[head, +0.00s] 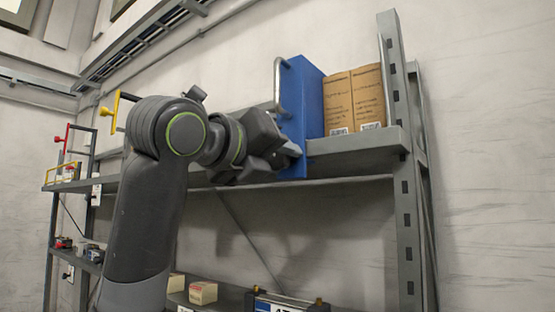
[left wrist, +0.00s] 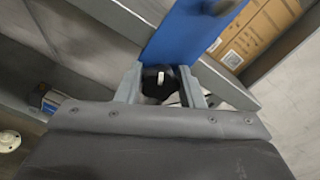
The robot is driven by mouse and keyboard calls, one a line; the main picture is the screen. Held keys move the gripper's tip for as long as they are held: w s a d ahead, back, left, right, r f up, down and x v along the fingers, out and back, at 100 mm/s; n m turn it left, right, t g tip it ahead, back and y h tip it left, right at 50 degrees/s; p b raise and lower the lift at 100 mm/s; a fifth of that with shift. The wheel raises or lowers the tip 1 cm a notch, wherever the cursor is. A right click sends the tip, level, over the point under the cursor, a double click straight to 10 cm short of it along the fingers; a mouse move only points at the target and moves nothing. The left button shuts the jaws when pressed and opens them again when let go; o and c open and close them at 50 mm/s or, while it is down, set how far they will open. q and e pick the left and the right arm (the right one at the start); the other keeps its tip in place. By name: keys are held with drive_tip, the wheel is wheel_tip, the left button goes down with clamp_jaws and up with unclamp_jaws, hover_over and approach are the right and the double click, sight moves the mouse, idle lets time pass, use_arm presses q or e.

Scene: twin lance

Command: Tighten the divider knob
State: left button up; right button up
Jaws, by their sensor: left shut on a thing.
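A blue divider (head: 302,112) stands upright on the upper shelf, with a metal loop handle on its left side; its blue face also shows in the left wrist view (left wrist: 185,38). My left gripper (head: 292,150) is at the lower front part of the divider. In the left wrist view, a black knob (left wrist: 158,82) with a white mark sits between the two fingers of my left gripper (left wrist: 161,86), which is shut on it. The white mark points roughly up and down in that picture. The knob is hidden in the head view. My right gripper is not in view.
Brown cartons (head: 354,100) stand right of the divider on the upper shelf (head: 355,143). A grey upright post (head: 402,170) bounds the rack at right. Boxes (head: 203,292) and a black case (head: 288,304) sit on a lower shelf. Yellow and red handles show at left.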

use_arm(q)
drive_tip(key=m, duration=0.5)
drive_tip(key=shift+f+m, duration=0.15)
drive_tip(key=shift+m, duration=0.15)
idle(0.4)
drive_tip(key=o, duration=1)
drive_tip(key=shift+s+a+b, duration=0.35)
drive_tip(key=shift+s, duration=0.15)
drive_tip(key=b+v, duration=0.4)
drive_tip(key=v, duration=1.2)
drive_tip(key=shift+s+a+b, duration=0.1)
drive_tip(key=shift+s+b, duration=0.05)
drive_tip(key=shift+b, duration=0.2)
